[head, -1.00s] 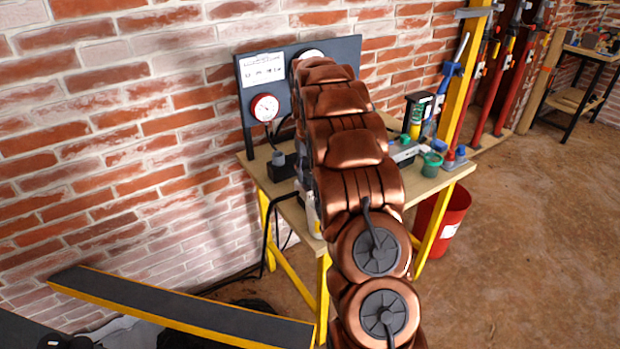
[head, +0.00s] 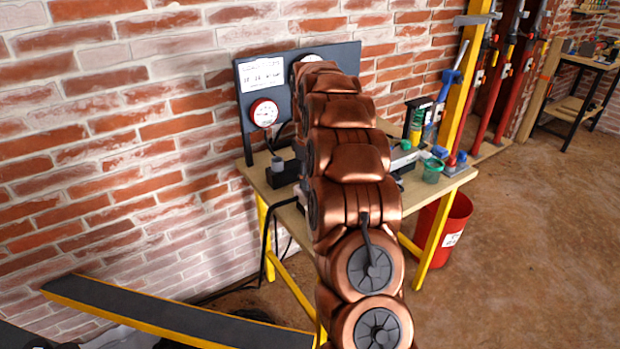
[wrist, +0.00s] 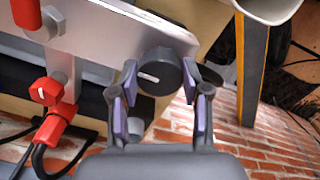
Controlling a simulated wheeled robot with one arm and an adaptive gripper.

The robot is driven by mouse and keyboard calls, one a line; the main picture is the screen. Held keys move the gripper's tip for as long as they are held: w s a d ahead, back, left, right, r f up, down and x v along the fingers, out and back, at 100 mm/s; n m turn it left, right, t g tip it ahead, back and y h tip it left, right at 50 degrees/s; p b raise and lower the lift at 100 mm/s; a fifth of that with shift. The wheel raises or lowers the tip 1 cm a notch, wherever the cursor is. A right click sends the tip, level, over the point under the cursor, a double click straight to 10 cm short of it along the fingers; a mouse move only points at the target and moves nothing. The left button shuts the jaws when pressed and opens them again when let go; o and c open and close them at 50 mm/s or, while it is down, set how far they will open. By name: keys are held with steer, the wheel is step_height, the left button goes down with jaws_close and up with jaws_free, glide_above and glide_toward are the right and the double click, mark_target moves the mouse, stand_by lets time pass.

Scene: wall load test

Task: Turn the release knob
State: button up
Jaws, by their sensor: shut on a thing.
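A round black knob (wrist: 165,68) with a white pointer line shows in the wrist view, on the end of a grey metal bar (wrist: 120,40). The pointer line slants slightly from horizontal, on the knob's left side. My gripper (wrist: 159,80) has its two purple-padded fingers on either side of the knob and is shut on it. In the head view my arm covers the knob and the gripper.
A wooden table with yellow legs (head: 432,240) stands at the brick wall, with a gauge panel (head: 350,56), a red-rimmed gauge (head: 264,113) and a green cup (head: 432,170). A red bucket (head: 458,222) stands beside it. Red connectors (wrist: 50,110) with cables sit left of the knob.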

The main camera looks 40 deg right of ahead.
stand_by(0.4)
steer(key=o, duration=1.1)
steer(key=shift+o, duration=0.2)
step_height(320, 180, up, 12)
steer(key=shift+a, duration=0.15)
stand_by(0.5)
